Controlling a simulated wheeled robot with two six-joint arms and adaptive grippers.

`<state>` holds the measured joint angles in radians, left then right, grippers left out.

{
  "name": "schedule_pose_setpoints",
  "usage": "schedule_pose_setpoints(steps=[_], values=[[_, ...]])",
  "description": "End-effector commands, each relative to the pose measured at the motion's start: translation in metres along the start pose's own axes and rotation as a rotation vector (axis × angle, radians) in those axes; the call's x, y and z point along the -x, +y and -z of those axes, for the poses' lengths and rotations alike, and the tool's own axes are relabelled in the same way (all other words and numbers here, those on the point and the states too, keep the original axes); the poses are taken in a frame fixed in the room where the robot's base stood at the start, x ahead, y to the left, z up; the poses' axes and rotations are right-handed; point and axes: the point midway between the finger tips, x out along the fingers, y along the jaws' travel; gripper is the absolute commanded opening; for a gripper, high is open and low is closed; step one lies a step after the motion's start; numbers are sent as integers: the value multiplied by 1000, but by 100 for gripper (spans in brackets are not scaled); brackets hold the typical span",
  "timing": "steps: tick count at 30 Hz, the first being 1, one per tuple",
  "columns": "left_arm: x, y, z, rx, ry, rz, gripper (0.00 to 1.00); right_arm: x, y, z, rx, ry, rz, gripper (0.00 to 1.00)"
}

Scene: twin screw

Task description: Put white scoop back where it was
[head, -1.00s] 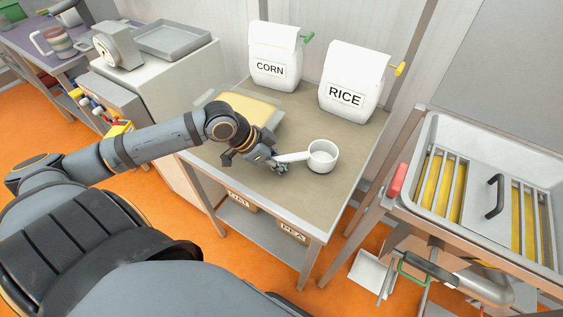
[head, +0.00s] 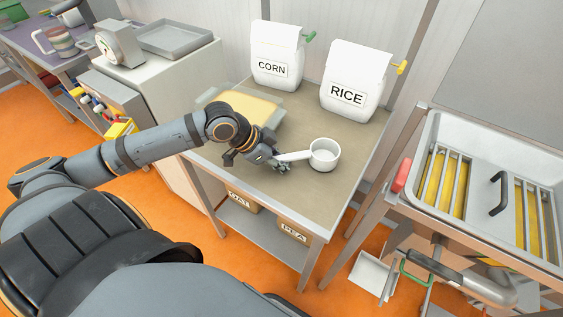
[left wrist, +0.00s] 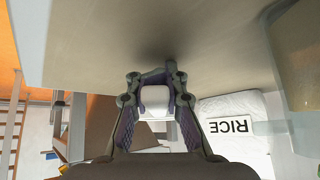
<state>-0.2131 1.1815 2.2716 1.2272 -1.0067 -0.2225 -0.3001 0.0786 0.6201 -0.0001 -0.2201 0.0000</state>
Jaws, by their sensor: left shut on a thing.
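The white scoop (head: 324,155) is on or just above the metal table, its round cup upright and its handle pointing left. My left gripper (head: 283,166) is shut on the end of the handle. In the left wrist view the white scoop (left wrist: 156,101) shows between the two fingers of my left gripper (left wrist: 154,82). I cannot tell whether the cup touches the tabletop (head: 290,195). My right gripper is not in view.
A CORN bag (head: 277,55) and a RICE bag (head: 350,80) stand at the table's back. A tray with yellow contents (head: 255,105) lies behind my left gripper. A metal machine with yellow inside (head: 490,200) stands at the right. The table's front right corner is clear.

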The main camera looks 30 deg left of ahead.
Motion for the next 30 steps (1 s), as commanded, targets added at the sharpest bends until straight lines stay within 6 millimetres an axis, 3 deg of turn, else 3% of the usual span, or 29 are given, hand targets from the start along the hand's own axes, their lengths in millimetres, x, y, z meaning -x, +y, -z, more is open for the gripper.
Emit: schedule_pose_setpoints(steps=[1,3,4,11,30], values=[[-7,6,-15,24,-31,-25,0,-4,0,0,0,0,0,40],[-8,6,-15,24,-31,-25,0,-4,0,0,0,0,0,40],[-8,6,-15,24,-31,-25,12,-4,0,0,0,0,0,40],[-8,5,-16,24,-33,-23,43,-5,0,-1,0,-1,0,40],[-6,4,-15,17,-35,-17,43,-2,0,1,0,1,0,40]])
